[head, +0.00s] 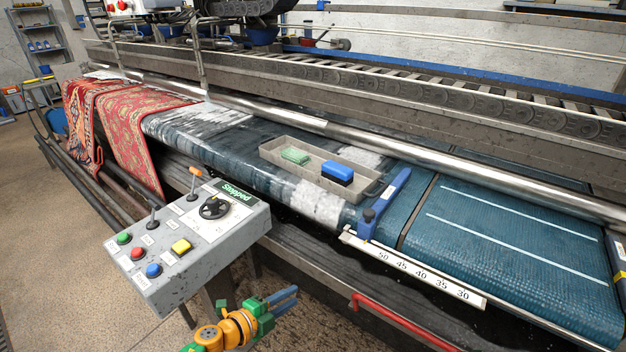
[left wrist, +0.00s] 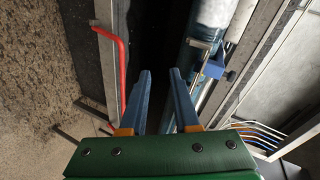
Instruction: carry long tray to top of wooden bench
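The long tray (head: 274,158) is a shallow grey box lying on the blue belt in the middle of the head view. A green block (head: 295,155) and a blue brush-like block with a dark underside (head: 337,171) are in it. My left gripper (head: 297,296) is low at the front, below and well apart from the tray. Its two blue fingers are parted with nothing between them in the left wrist view (left wrist: 160,73). The tray cannot be made out in the left wrist view. No wooden bench can be clearly identified. My right gripper is not in view.
A grey control box (head: 190,245) with buttons and levers stands left of my left gripper. A red bar (head: 400,322) runs along the machine's front. A blue guide (head: 385,205) stands just right of the tray.

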